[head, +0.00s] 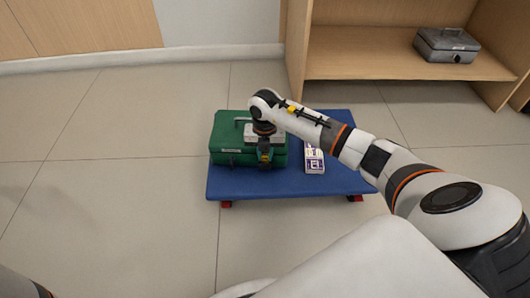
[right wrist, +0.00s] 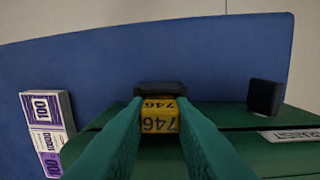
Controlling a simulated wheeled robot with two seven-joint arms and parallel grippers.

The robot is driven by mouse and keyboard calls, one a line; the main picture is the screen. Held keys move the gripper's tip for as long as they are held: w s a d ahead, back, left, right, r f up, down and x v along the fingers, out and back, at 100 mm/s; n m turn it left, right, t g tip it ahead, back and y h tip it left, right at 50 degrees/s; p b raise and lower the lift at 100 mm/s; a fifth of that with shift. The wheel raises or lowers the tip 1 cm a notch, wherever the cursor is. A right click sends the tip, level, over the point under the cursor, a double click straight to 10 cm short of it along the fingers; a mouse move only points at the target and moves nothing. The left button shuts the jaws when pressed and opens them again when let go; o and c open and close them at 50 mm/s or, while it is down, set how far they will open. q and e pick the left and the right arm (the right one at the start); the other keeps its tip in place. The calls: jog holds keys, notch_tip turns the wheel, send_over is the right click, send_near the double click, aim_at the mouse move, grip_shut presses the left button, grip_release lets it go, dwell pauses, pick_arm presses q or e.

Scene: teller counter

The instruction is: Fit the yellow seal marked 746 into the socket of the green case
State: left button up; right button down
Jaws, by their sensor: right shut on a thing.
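The green case (head: 228,135) lies on a blue platform cart; its front edge and lid (right wrist: 275,155) also show in the right wrist view. My right gripper (head: 265,160) is at the case's front side, pointing down. In the right wrist view its two fingers are shut on the yellow seal (right wrist: 159,122), whose number 746 is readable. The seal is right beside a black block (right wrist: 160,88) at the case's front edge. I cannot tell whether the seal is inside a socket; the socket itself is not clearly visible. My left gripper is out of view.
The blue cart (head: 340,180) has red wheels and stands on a tiled floor. A banded stack of notes (head: 314,160) lies on it, right of the case. A second black block (right wrist: 265,97) is on the case front. A grey metal box (head: 446,45) rests on a wooden shelf.

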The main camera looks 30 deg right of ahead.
dwell(0.4)
jog(key=c, duration=1.2)
grip_release()
jog(key=shift+f, duration=0.1)
jog(key=shift+o, duration=0.2)
